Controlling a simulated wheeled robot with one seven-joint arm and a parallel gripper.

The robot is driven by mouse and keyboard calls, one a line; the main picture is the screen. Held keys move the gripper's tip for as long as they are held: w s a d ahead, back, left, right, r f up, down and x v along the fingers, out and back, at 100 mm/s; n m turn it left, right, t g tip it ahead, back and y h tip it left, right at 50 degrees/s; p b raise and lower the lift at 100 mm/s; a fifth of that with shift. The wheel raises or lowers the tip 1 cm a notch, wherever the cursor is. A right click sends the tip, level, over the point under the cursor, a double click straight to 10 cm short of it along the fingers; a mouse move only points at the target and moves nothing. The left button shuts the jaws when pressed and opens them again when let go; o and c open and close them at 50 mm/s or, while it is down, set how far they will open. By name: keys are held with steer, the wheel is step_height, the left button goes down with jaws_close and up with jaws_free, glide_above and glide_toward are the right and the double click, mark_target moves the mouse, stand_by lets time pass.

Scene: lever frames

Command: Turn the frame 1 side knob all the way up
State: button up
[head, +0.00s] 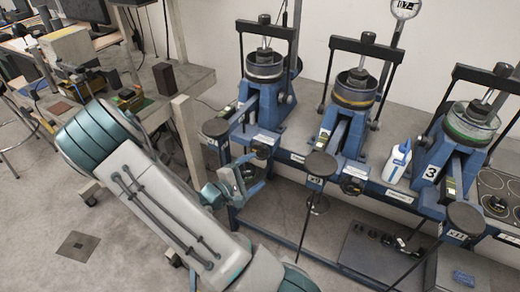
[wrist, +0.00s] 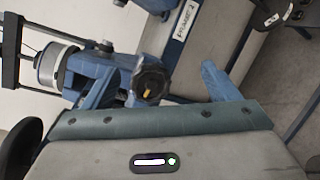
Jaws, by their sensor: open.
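Frame 1 is the leftmost blue lever frame (head: 264,105), with a metal pot on top under a black yoke. Its side knob (wrist: 152,80) is black and lobed with a yellow mark, which points toward the bottom of the wrist view. In the head view the small dark knob (head: 262,150) sits low on the frame's front, just above my gripper (head: 246,172). In the wrist view my gripper (wrist: 165,68) is open, with one blue finger on each side of the knob. Gaps show between fingers and knob; I cannot tell whether the knob lies within the fingers' depth.
Two similar frames stand to the right, the middle one (head: 345,120) and one labelled 3 (head: 460,135). A white bottle (head: 397,160) stands between them. Black round-ended levers (head: 320,163) stick out in front. A cluttered workbench (head: 150,115) is at the left.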

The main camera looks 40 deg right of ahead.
mark_target(258, 154)
steer(key=w+d+n+t, duration=0.1)
steer(key=w+d, duration=0.1)
steer(key=d, duration=0.1)
steer(key=w+d+f+n+t, duration=0.1)
steer(key=w+d+n+t, duration=0.1)
steer(key=w, duration=0.1)
steer(key=w+d+f+n+t, duration=0.1)
steer(key=w+d+t, duration=0.1)
steer(key=d, duration=0.1)
steer(key=shift+w+d+f, duration=0.25)
steer(key=shift+w+d, duration=0.15)
steer(key=shift+d, duration=0.1)
steer(key=c, duration=0.3)
steer(key=shift+n, duration=0.3)
steer(key=c, duration=0.9)
